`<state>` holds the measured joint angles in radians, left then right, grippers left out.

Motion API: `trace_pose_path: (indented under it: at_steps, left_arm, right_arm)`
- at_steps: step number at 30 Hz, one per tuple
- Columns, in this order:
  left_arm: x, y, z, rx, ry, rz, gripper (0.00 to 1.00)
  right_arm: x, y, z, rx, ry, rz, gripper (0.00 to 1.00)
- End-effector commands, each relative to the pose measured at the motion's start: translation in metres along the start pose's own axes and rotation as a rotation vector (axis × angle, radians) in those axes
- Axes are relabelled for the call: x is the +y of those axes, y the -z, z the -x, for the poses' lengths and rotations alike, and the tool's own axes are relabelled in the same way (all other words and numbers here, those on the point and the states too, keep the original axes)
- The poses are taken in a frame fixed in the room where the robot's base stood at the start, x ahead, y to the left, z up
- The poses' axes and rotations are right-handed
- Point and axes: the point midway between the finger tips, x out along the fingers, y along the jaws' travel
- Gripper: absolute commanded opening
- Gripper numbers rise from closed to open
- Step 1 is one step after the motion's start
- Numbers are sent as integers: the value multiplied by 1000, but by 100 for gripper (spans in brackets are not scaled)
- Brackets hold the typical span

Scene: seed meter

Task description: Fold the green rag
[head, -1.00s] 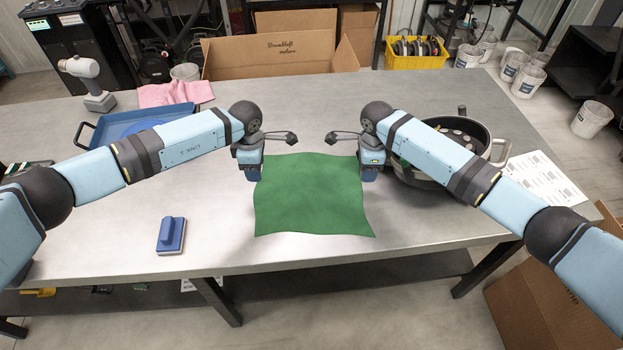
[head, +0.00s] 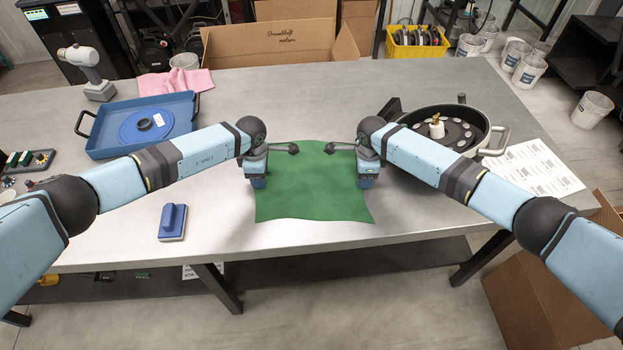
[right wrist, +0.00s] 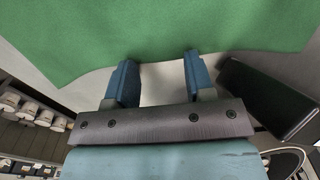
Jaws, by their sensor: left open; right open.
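The green rag (head: 312,190) lies spread out on the grey table, its edges a little wavy. It also fills the upper part of the right wrist view (right wrist: 170,30). My left gripper (head: 258,183) points down over the rag's left side. Its jaws are open, small in the head view. My right gripper (head: 367,181) points down at the rag's right side. In the right wrist view its two fingers (right wrist: 160,68) are open and apart, tips near a rag edge, nothing between them but bare table and the rag's border. Whether either touches the cloth I cannot tell.
A blue-handled block (head: 172,222) stands left of the rag. A blue tray (head: 100,146) and pink cloth (head: 175,83) are further back left. A black round pot (head: 478,116) and a printed sheet (head: 535,167) are on the right. Table behind the rag is clear.

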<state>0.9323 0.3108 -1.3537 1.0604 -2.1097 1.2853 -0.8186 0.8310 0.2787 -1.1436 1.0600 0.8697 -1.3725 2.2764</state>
Motion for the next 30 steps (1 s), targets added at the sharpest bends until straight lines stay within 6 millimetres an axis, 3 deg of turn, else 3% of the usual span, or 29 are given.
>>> trace_pose_path:
  at_steps: [2,15,30]
  left_arm:
    - [0,0,-3,0,0,0,48]
    - [0,0,-2,1,1,1,0]
    - [0,0,3,1,1,1,0]
  right_arm:
    - [0,0,-3,0,0,0,48]
    - [0,0,-2,1,-1,0,0]
    - [0,0,3,1,-1,0,0]
